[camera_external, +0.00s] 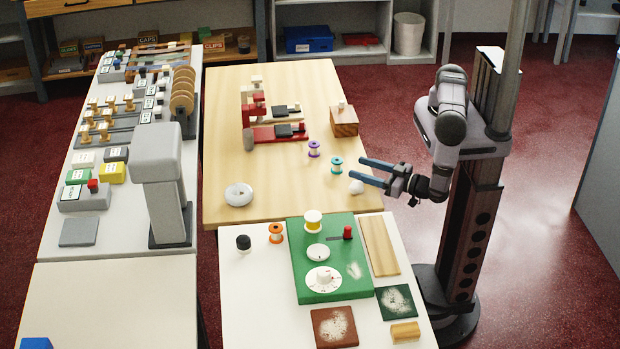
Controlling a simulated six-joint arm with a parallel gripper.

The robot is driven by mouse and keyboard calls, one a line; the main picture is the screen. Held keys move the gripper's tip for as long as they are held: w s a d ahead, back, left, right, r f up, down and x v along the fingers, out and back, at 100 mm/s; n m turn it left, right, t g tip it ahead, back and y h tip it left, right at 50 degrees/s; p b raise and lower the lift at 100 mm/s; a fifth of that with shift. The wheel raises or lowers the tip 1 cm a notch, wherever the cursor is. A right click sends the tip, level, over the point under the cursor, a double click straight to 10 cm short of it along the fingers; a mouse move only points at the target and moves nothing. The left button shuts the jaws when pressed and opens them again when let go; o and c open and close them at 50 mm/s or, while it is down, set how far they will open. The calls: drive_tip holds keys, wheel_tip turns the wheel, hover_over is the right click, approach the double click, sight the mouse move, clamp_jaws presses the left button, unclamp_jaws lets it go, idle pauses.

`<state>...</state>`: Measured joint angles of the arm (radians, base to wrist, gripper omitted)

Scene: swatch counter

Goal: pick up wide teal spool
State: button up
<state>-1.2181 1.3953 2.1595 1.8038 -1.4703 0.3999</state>
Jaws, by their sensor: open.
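A teal spool (336,165) with pale flanges stands upright on the wooden table, near its right side. It is the only teal spool that I can make out. My gripper (356,168) reaches in from the right with its two blue fingers spread apart. The fingers point left towards the spool, with nothing between them. The fingertips are just right of the spool and look apart from it. I cannot tell the exact height of the fingers above the table.
A purple spool (313,149) stands up and left of the teal one. A white round object (356,187) sits just below my fingers. A wooden block (344,121) and red fixture (278,132) stand behind. The table's middle left is clear.

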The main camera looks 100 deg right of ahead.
sight(337, 165)
drive_tip(key=shift+w+d, duration=0.4)
drive_tip(key=shift+w, duration=0.15)
drive_tip(key=shift+p+x, duration=1.3)
drive_tip(key=shift+x, duration=1.25)
drive_tip(key=shift+c, duration=0.4)
drive_tip(key=c, duration=1)
